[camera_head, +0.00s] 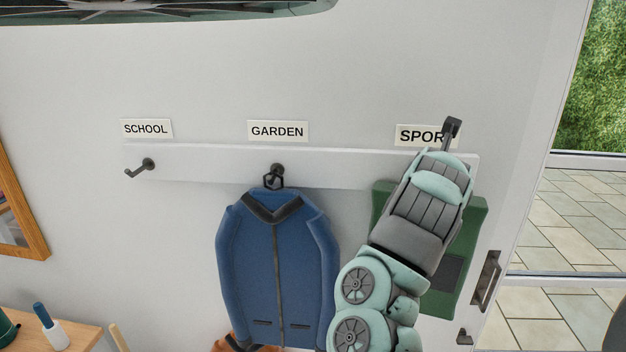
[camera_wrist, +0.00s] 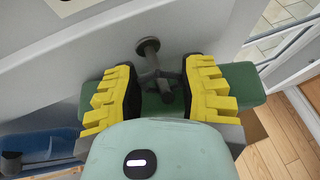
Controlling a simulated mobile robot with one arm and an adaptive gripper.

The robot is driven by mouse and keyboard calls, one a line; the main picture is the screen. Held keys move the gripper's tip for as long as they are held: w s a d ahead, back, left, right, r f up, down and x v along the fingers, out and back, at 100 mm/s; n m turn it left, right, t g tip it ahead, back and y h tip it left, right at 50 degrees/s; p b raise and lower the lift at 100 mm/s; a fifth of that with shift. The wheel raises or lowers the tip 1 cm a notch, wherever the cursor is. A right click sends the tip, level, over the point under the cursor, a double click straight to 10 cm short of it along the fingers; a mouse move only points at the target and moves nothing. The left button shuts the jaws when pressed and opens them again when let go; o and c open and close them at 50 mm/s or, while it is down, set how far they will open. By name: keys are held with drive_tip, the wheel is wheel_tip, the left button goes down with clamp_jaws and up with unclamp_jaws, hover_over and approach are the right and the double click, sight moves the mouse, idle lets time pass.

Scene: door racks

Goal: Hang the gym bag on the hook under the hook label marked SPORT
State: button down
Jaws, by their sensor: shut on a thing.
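The green gym bag (camera_head: 463,250) hangs upright below the right end of the rack, partly hidden by my arm. It also shows in the wrist view (camera_wrist: 245,84). My gripper (camera_wrist: 163,82), with yellow-padded fingers, is shut on the bag's dark hanging loop (camera_wrist: 152,76). A dark hook (camera_wrist: 148,48) shows just beyond the fingertips, close to the loop. I cannot tell whether the loop is around it.
A blue jacket (camera_head: 278,255) hangs on the hook under the GARDEN label (camera_head: 278,131), left of my arm. The hook (camera_head: 141,168) under the SCHOOL label (camera_head: 146,128) is empty. A door handle (camera_head: 486,281) is at the right. A wooden shelf (camera_head: 70,338) is lower left.

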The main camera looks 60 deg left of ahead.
drive_tip(key=c, duration=1.7)
unclamp_jaws()
drive_tip(key=shift+w+a+f+b, duration=0.45)
drive_tip(key=shift+f+b, duration=0.15)
drive_tip(key=shift+b, duration=0.9)
drive_tip(key=shift+f+b, duration=0.15)
drive_tip(key=shift+b, duration=0.3)
drive_tip(key=shift+w+a+b, duration=0.1)
drive_tip(key=shift+b, duration=0.4)
drive_tip(key=o, duration=1.2)
drive_tip(key=shift+o, duration=0.2)
drive_tip(key=shift+s+d+r, duration=0.25)
drive_tip(key=shift+s+r, duration=0.1)
drive_tip(key=shift+s, duration=0.25)
drive_tip(key=v, duration=0.6)
